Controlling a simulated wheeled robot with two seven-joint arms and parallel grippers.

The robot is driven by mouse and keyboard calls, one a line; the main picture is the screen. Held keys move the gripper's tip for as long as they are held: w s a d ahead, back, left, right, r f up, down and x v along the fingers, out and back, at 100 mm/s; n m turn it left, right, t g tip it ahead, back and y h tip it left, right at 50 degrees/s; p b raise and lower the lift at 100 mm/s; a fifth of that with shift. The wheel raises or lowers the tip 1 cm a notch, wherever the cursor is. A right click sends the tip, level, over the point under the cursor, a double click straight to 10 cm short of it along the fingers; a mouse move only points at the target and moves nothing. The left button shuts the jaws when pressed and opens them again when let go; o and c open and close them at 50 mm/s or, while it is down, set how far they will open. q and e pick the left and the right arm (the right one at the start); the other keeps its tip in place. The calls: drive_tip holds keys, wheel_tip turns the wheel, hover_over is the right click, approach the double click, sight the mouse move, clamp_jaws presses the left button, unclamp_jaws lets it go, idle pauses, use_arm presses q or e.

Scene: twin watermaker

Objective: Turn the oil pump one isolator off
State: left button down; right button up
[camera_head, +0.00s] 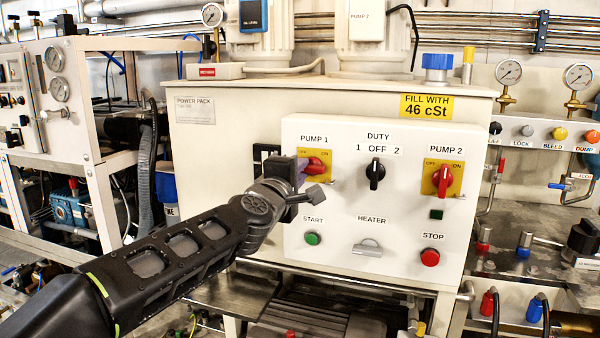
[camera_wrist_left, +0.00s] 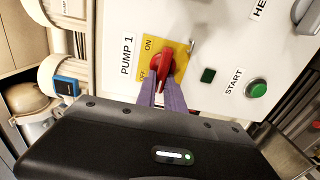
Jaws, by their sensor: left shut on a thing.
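The pump 1 isolator is a red rotary knob (camera_head: 316,164) on a yellow plate marked OFF at left and ON at right, under the PUMP 1 label. It also shows in the left wrist view (camera_wrist_left: 161,66). My left gripper (camera_head: 303,176) reaches the knob from the lower left. In the left wrist view its purple fingers (camera_wrist_left: 165,94) are closed on the red handle. The gripper and fingers hide part of the knob and plate, so the exact pointing of the handle is hard to tell. My right gripper is in neither view.
To the right are the black DUTY selector (camera_head: 375,171) and the red PUMP 2 knob (camera_head: 442,180). Below are the green START button (camera_head: 313,238), the HEATER switch (camera_head: 368,247) and the red STOP button (camera_head: 430,257). A black fitting (camera_head: 264,157) sits just left of the panel.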

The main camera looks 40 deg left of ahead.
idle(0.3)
use_arm(q)
drive_tip(key=c, duration=1.4)
unclamp_jaws()
drive_tip(key=shift+c, duration=0.2)
drive_tip(key=shift+s, duration=0.1)
drive_tip(key=p+v, duration=0.1)
drive_tip(key=v, duration=0.6)
drive_tip(key=shift+s, duration=0.3)
drive_tip(key=shift+d, duration=0.1)
